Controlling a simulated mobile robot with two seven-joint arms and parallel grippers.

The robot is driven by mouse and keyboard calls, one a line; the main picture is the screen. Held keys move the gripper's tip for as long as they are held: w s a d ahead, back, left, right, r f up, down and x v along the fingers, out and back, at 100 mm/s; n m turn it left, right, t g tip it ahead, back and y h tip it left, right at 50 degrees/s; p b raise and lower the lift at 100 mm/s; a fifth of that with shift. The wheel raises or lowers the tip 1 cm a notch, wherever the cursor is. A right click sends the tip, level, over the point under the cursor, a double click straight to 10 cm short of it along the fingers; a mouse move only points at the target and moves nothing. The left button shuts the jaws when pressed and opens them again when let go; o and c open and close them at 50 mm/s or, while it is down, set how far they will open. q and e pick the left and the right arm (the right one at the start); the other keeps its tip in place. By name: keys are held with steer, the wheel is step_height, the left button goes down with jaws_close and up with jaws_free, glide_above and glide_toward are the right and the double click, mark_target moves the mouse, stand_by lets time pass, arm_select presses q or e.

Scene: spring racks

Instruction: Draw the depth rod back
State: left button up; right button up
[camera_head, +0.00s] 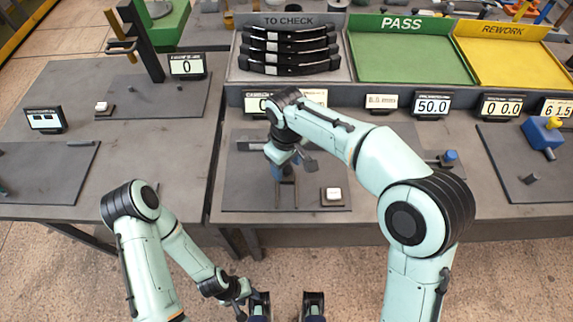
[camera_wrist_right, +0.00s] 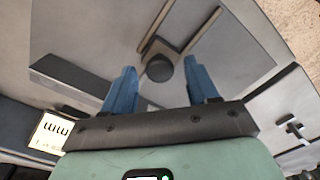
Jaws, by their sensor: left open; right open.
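In the right wrist view, a dark round-ended piece (camera_wrist_right: 165,68), probably the end of the depth rod, lies between the blue fingers of my right gripper (camera_wrist_right: 163,88), by a small slotted frame (camera_wrist_right: 163,44). The fingers are apart on either side, and I see no contact. In the head view my right gripper (camera_head: 285,172) points down over the middle grey plate (camera_head: 245,190); its wrist hides most of the fixture there. My left gripper (camera_head: 286,304) is open and empty at the bottom edge, in front of the table.
A button on a black pad (camera_head: 333,194) sits right of the fixture. Behind stand small displays (camera_head: 432,105), a rack of black springs (camera_head: 290,50), a green PASS tray (camera_head: 410,58) and a yellow REWORK tray (camera_head: 510,62). Another station with a tall post (camera_head: 140,40) stands left.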

steer(key=shift+f, duration=0.25)
jaws_close()
steer(key=s+b, duration=0.3)
steer(key=s, duration=0.4)
arm_select(q)
steer(key=f, duration=0.1)
steer(key=s+f, duration=0.1)
steer(key=f, duration=0.1)
